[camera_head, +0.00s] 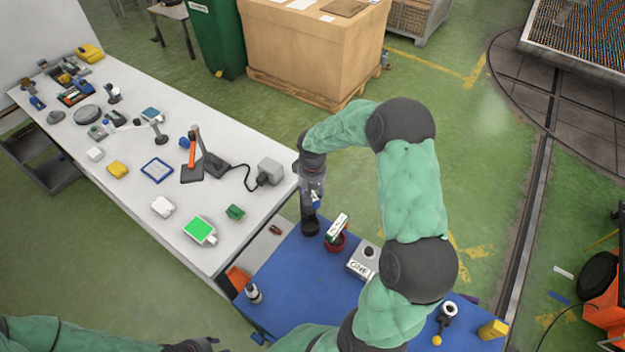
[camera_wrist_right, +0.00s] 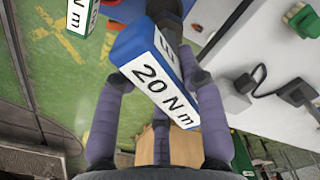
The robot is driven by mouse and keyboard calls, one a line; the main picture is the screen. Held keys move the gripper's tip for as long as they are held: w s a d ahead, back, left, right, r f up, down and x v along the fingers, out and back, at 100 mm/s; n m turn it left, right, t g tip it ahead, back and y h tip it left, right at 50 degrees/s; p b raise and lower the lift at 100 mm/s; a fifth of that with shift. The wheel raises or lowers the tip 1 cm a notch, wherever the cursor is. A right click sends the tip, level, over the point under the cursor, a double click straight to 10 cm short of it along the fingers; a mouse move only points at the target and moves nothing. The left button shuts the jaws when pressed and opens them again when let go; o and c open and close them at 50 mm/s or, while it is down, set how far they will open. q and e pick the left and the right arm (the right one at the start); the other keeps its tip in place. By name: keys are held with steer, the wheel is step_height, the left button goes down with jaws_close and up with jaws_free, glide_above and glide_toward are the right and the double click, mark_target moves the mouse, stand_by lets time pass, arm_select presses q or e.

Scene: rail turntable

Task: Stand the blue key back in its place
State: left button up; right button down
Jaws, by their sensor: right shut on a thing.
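The blue key has a blue head with a white "20 Nm" label (camera_wrist_right: 160,85); only a small part of the blue key (camera_head: 315,199) shows in the head view. My right gripper (camera_head: 312,192) is shut on it, with a purple-grey finger at each side in the wrist view (camera_wrist_right: 160,90). The key is above the blue bench top, over or in a dark round holder (camera_head: 310,229); I cannot tell whether they touch. My left gripper (camera_head: 195,345) is at the bottom edge, partly cut off, its jaws unclear.
A green key (camera_head: 338,226) leans in a red holder (camera_head: 336,243), close right of the dark one. The white table (camera_head: 130,190) at left carries several tools, a lamp and a cable. My right arm hides part of the blue bench (camera_head: 290,285).

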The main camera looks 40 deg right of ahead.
steer(key=shift+w+d+r, duration=0.1)
steer(key=shift+w+r, duration=0.05)
stand_by(0.4)
steer(key=shift+f+b, duration=0.4)
steer(key=shift+b, duration=0.05)
steer(key=shift+f+b, duration=1.95)
steer(key=shift+f, duration=0.55)
steer(key=shift+b, duration=0.3)
steer(key=shift+f+b, duration=0.7)
steer(key=shift+f, duration=0.15)
